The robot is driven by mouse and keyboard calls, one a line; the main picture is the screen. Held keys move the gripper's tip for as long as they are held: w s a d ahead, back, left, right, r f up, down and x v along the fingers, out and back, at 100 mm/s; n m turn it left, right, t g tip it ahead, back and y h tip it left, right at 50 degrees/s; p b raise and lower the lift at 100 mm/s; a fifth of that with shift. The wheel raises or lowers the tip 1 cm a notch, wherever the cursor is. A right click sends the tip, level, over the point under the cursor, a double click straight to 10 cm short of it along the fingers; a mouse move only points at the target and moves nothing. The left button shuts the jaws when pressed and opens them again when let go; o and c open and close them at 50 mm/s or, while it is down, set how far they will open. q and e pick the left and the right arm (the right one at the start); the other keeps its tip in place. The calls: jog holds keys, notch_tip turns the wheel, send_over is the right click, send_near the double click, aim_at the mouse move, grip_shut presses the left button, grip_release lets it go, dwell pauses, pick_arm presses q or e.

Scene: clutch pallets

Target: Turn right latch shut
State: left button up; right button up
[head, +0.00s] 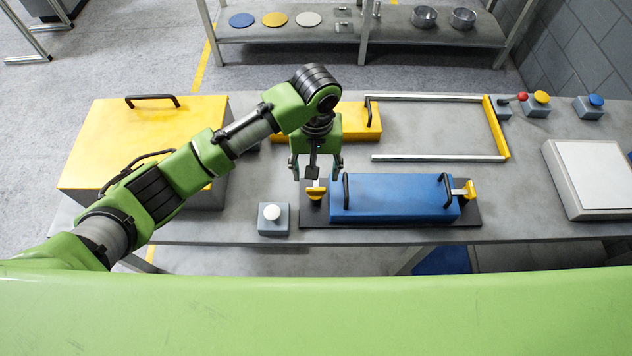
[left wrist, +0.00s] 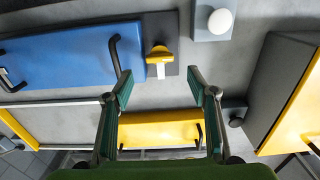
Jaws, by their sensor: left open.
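A blue box (head: 395,197) with two black handles sits on a dark base plate (head: 400,222). The right latch (head: 468,189), yellow with a pale metal bar toward the box, is at the box's right end. The left latch (head: 314,191), also yellow, is at the left end; it also shows in the left wrist view (left wrist: 160,54), beside the blue box (left wrist: 60,58). My left gripper (head: 316,172) is open and empty, pointing down near the left latch, far from the right latch. My right gripper is not in view.
A white push button (head: 272,212) stands left of the base plate. A big yellow-topped box (head: 140,150) and a smaller yellow block (head: 365,120) lie behind and left. A yellow-ended metal frame (head: 497,128) lies behind. A pale panel (head: 595,175) is at the right.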

aim_at(316, 188)
pick_arm(q)
notch_tip(316, 188, down, 7)
jog(key=shift+f+p, duration=0.2)
jog(key=shift+p, duration=0.35)
jog(key=c, duration=1.1)
